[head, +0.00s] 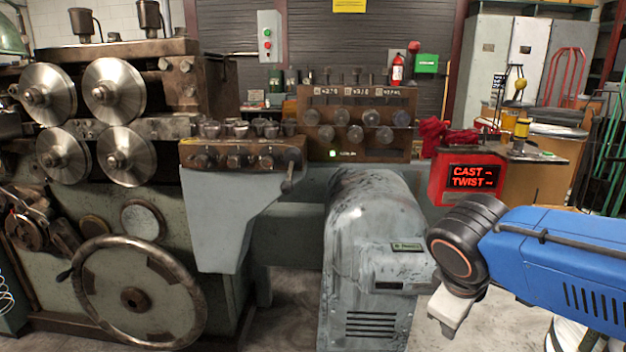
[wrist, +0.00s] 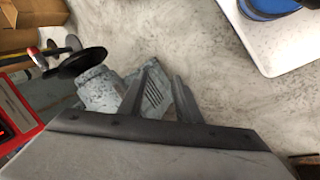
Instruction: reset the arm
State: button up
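My arm, with a blue link and a dark round joint, reaches in from the right edge of the head view. Its end is turned away there, and the fingers do not show. In the wrist view my gripper (wrist: 164,72) has two dark fingers standing apart with a gap between them. Nothing is held in the gap. Behind the fingers is the grey-green motor housing (wrist: 98,88) with its slotted vent, and the pale concrete floor. The same housing (head: 372,250) stands left of my arm in the head view.
The coiler, with steel rollers (head: 112,85) and a handwheel (head: 135,297), fills the left. A red display box (head: 470,180) reading "CAST –" and "TWIST –" stands behind my arm's joint; a red box (wrist: 18,112) shows at the wrist view's left. Open floor (wrist: 225,90) lies right of the fingers.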

jog(key=s+d+f+m+t+y, duration=0.1)
jog(key=s+d+f+m+y, duration=0.1)
jog(key=s+m, duration=0.4)
jog(key=shift+s+d+f+m+y, duration=0.25)
jog(key=shift+f+m+y, duration=0.35)
jog(key=shift+f+m, duration=0.5)
jog(key=shift+c, duration=0.7)
dwell(0.4)
